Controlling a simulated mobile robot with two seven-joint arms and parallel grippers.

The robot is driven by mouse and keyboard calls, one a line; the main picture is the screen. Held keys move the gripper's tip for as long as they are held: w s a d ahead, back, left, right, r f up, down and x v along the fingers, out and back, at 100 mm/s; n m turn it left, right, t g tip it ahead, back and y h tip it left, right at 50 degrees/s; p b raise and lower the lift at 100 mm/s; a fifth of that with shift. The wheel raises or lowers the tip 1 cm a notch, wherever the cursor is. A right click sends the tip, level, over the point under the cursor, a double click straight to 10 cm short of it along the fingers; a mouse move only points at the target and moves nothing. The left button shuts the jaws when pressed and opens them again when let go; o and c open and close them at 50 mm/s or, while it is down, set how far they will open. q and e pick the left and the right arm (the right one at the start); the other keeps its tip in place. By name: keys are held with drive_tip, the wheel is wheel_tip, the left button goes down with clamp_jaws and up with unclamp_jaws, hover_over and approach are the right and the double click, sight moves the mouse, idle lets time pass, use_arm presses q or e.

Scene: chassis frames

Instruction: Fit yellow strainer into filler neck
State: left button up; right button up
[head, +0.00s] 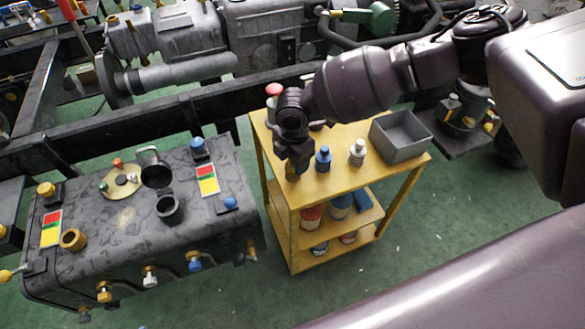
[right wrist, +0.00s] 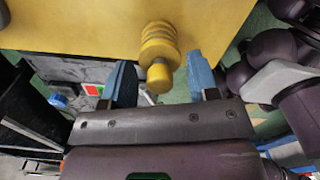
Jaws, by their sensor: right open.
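The yellow strainer (right wrist: 159,45) is a ribbed yellow piece with a narrower round end, at the edge of the yellow cart top in the right wrist view. My right gripper (right wrist: 165,85) is open, with its blue fingers on either side of the strainer's narrow end and gaps visible. In the head view the right gripper (head: 292,165) points down over the cart's left front corner and mostly hides the strainer. The black filler neck (head: 168,209) stands on the dark tank (head: 125,225), left of the cart, with a raised black lid behind it. My left gripper is not in view.
The yellow cart (head: 345,175) also carries a blue bottle (head: 323,160), a white bottle (head: 357,153) and a grey bin (head: 401,137). A yellow ring fitting (head: 73,240) and blue cap (head: 197,147) are on the tank. A dark frame rail runs behind.

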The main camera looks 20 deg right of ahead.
drive_tip(key=shift+r, duration=0.1)
drive_tip(key=shift+c, duration=0.4)
clamp_jaws()
wheel_tip(320, 180, up, 20)
drive_tip(key=p, duration=0.3)
drive_tip(key=shift+p, duration=0.3)
